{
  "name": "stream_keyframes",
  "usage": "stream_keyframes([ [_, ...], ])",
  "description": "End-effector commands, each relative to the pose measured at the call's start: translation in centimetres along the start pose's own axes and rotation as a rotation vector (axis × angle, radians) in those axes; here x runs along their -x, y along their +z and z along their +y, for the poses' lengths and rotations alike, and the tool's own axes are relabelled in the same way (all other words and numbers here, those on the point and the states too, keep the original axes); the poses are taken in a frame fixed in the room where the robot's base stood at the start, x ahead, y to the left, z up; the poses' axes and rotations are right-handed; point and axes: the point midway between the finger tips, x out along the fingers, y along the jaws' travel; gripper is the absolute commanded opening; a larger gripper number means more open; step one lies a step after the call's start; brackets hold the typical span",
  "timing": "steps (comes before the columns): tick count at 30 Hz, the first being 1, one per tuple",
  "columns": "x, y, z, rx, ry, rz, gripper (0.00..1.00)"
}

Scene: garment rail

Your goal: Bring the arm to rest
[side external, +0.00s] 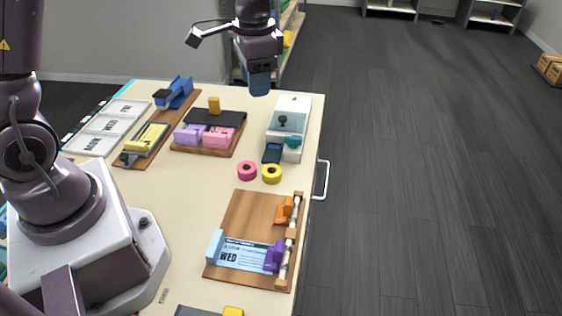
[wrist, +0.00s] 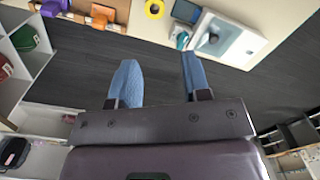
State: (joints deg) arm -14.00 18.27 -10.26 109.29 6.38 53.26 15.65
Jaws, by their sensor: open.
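My gripper (side external: 258,88) hangs at the top middle of the side external view, beyond the white box at the far right of the table. Its blue fingers point down and no object touches them. In the wrist view my gripper (wrist: 157,64) shows two blue fingers spread wide apart, with only dark floor between them. It is open and empty. The side external view shows its fingers end-on, so their gap is hidden there.
The table (side external: 190,195) holds a wooden board (side external: 245,215) with orange and purple clips, pink (side external: 247,170) and yellow (side external: 271,174) rings, a white box (side external: 291,108) and a blue stapler-like tool (side external: 174,92). Shelves (side external: 291,30) stand behind my gripper.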

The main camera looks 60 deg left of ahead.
Motion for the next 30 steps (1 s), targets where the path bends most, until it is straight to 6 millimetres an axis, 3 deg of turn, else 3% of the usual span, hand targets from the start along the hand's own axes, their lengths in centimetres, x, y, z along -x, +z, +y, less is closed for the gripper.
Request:
stream_keyframes([
  [1,1.6,1.4,0.7,0.040,-0.017,0.023,0.44],
  [6,5.3,6.3,3.0,0.181,-0.046,0.112,0.44],
  [15,8.8,13.8,6.6,0.309,-0.037,0.326,0.44],
  [21,10.4,15.9,7.8,0.289,-0.031,0.453,0.44],
  [30,11.5,16.0,8.1,0.269,-0.034,0.502,0.44],
])
